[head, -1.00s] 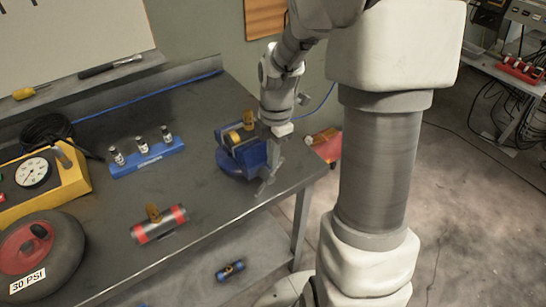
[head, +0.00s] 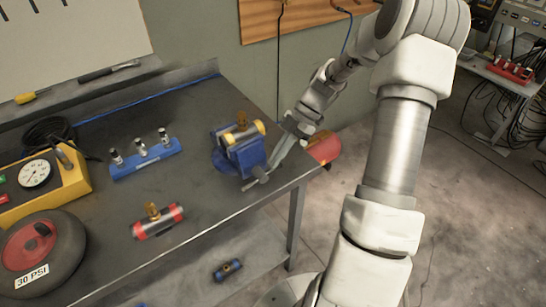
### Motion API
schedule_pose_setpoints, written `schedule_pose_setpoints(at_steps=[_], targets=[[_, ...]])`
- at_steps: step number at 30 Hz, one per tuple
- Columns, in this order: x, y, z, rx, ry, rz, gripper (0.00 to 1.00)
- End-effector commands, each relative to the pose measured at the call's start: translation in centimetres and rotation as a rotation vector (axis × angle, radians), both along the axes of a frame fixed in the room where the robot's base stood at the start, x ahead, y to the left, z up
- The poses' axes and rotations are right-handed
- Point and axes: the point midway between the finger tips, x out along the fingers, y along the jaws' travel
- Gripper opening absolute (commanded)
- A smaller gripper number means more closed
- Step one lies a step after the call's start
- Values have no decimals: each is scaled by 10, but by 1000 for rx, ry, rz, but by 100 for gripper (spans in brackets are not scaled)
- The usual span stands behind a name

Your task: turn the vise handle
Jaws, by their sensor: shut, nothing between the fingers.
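The blue vise (head: 243,157) stands near the right end of the dark workbench, with a yellow-ended cylinder and brass fitting (head: 242,120) at its top. Its grey handle (head: 252,184) sticks out at the front, low above the bench top. My gripper (head: 274,166) is shut and empty. It comes in from the upper right along the vise's right side, its tips close to the handle's right end. I cannot tell whether they touch it.
A blue rack (head: 146,165) with several small cylinders, a red-ended roller (head: 158,222), a yellow gauge box (head: 55,185) and a wheel (head: 45,262) are to the left. A red object (head: 324,148) is just beyond the bench's right edge.

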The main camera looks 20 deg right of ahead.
Motion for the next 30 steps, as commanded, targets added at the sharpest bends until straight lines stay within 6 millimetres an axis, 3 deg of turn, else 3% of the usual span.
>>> schedule_pose_setpoints(at_steps=[15,30], targets=[[3,-15,-37,485,93,-3,0],[3,-14,-58,465,92,1,0]])
